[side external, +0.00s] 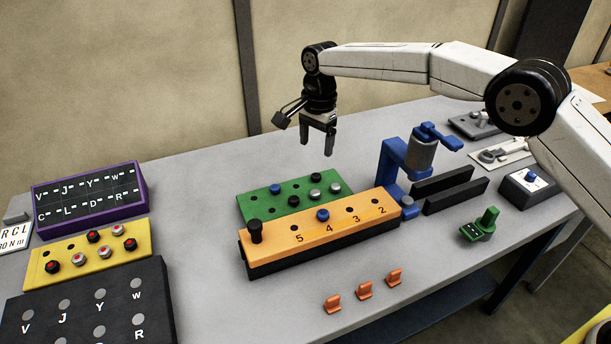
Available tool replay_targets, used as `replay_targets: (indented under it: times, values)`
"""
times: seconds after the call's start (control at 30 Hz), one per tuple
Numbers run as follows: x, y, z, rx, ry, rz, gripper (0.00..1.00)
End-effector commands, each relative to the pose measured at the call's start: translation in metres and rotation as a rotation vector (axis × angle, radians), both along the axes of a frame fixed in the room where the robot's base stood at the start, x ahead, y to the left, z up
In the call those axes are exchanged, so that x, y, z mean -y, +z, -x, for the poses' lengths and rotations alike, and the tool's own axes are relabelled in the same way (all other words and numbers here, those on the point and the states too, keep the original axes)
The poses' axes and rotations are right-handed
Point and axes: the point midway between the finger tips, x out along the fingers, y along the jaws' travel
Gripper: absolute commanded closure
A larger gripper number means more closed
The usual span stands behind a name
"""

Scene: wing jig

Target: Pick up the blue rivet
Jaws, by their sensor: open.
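One blue rivet (275,188) sits in the green block (247,206) near its back left. Another blue rivet (323,214) sits in the orange block (365,221), between a bare hole and the number 4 and 3 positions. My gripper (318,147) is open and points down. It is above and behind the green block, apart from both blue rivets, with nothing between its fingers. I cannot tell its exact height.
The green block also holds grey rivets (335,187). A black peg (255,231) stands at the orange block's left end. A blue press-like fixture (393,161) stands at right. Orange clips (363,290) lie in front.

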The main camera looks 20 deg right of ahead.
Motion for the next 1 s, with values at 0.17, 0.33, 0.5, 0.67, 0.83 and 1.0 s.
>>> replay_targets:
  times: [0.17, 0.33, 0.5, 0.67, 0.83, 1.0]
  values:
    - [-0.003, -0.006, 0.013, -0.021, -0.051, -0.084, 0.20]
    - [-0.006, -0.012, 0.031, -0.043, -0.138, -0.193, 0.20]
    - [-0.006, -0.018, 0.052, -0.060, -0.251, -0.295, 0.20]
    - [-0.003, -0.022, 0.072, -0.073, -0.377, -0.378, 0.20]
    - [0.004, -0.027, 0.093, -0.079, -0.514, -0.443, 0.20]
    - [0.010, -0.031, 0.107, -0.081, -0.615, -0.477, 0.20]
